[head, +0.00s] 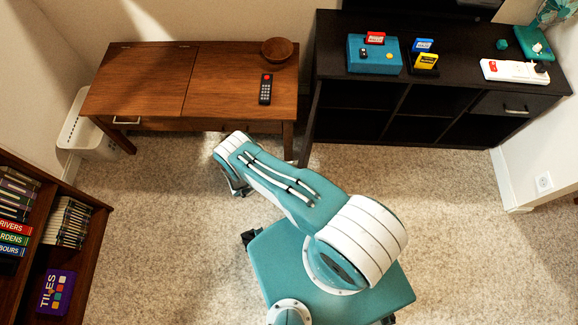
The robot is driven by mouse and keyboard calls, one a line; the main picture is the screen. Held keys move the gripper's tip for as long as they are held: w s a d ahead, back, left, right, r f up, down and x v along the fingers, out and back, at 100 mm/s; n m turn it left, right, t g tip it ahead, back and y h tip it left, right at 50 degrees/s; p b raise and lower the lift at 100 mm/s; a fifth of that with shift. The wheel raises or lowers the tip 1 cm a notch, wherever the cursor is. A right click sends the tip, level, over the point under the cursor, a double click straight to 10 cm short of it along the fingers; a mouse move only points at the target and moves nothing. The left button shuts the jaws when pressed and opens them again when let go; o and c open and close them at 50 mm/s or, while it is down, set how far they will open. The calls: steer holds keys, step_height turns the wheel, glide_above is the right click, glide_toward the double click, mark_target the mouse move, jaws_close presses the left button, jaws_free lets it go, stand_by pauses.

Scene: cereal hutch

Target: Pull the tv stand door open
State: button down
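The black tv stand (350,125) stands against the back wall at the right. Its front shows dark open compartments and, at the upper right, a closed panel (495,103) with a small metal handle (517,110). I cannot tell whether this panel is a door or a drawer front. My arm reaches toward the back left, away from the tv stand. My gripper (240,187) is at the arm's far end, low in front of the wooden desk and mostly hidden under the wrist. Its fingers cannot be made out. It is clear of the tv stand.
A brown wooden desk (145,85) bears a bowl (277,49) and a remote (265,89). A white basket (85,140) is beside it. A bookshelf (85,265) stands at the left.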

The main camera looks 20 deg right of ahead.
steer(key=c, duration=0.7)
jaws_free()
steer(key=shift+s, duration=0.1)
steer(key=shift+a, duration=0.15)
steer(key=a, duration=1.2)
steer(key=shift+f, duration=0.15)
